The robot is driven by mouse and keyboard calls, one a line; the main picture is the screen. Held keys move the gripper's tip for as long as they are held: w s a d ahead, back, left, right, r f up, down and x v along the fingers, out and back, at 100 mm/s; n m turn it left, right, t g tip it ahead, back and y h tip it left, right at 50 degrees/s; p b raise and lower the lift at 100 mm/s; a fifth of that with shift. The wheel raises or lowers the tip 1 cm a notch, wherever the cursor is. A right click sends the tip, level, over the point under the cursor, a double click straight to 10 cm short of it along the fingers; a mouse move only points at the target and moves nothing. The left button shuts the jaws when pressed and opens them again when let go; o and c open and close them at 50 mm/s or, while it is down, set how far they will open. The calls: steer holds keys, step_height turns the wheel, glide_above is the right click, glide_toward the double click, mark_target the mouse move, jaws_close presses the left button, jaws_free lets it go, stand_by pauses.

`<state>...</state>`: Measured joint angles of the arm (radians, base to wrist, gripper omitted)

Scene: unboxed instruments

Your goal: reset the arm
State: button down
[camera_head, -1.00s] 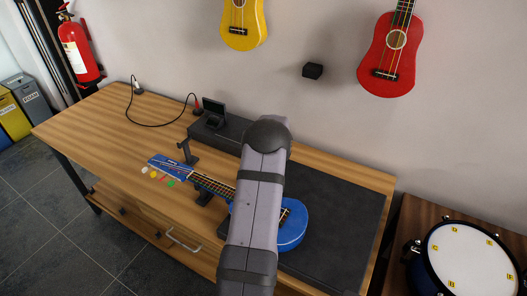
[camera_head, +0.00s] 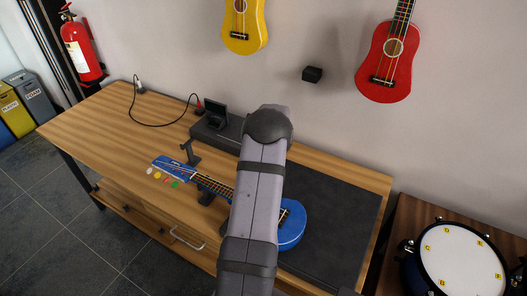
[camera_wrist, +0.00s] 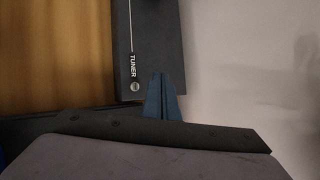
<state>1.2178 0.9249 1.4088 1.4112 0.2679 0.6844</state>
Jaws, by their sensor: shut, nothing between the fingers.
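My gripper (camera_wrist: 163,95) shows in the wrist view as two dark blue-grey fingers pressed together, empty. They are seen in front of the edge of a dark box marked TUNER (camera_wrist: 143,50), near the pale wall. I cannot tell how far apart the fingers and the box are. In the head view my arm rises through the middle of the picture and hides the gripper. A blue ukulele (camera_head: 291,226) lies on the workbench (camera_head: 113,126) behind my arm, its neck on a dark stand (camera_head: 191,153). Part of its body is hidden by the arm.
A black mat (camera_head: 335,225) covers the bench's right side. Several coloured picks (camera_head: 158,175) lie by the headstock. A yellow ukulele (camera_head: 243,35) and a red ukulele (camera_head: 386,75) hang on the wall. A drum (camera_head: 460,265) stands at right. The bench's left part is mostly clear.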

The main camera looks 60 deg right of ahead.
steer(key=w+a+r+n+t+y, duration=0.1)
steer(key=w+a+r+n+y, duration=0.1)
steer(key=w+a+n, duration=0.35)
steer(key=w+a+r+n+y, duration=0.1)
steer(key=w+a+n, duration=0.1)
steer(key=w+a, duration=0.6)
steer(key=a+r+n+g+y, duration=0.15)
steer(key=a+n+y, duration=0.25)
steer(key=a+n, duration=1.4)
steer(key=s+a+r+n+g+y, duration=0.1)
steer(key=s+a, duration=0.2)
steer(key=a, duration=0.8)
steer(key=s+a+g, duration=0.2)
steer(key=s+a, duration=0.2)
steer(key=a, duration=0.7)
steer(key=s+a+n+g, duration=0.1)
steer(key=s+a+n, duration=0.2)
steer(key=s+n, duration=0.2)
steer(key=s+a+n+g+h, duration=0.1)
steer(key=s+a+n, duration=0.3)
steer(key=s, duration=0.5)
steer(key=shift+f+n+g, duration=0.2)
steer(key=shift+n+g, duration=0.15)
steer(key=shift+n, duration=0.2)
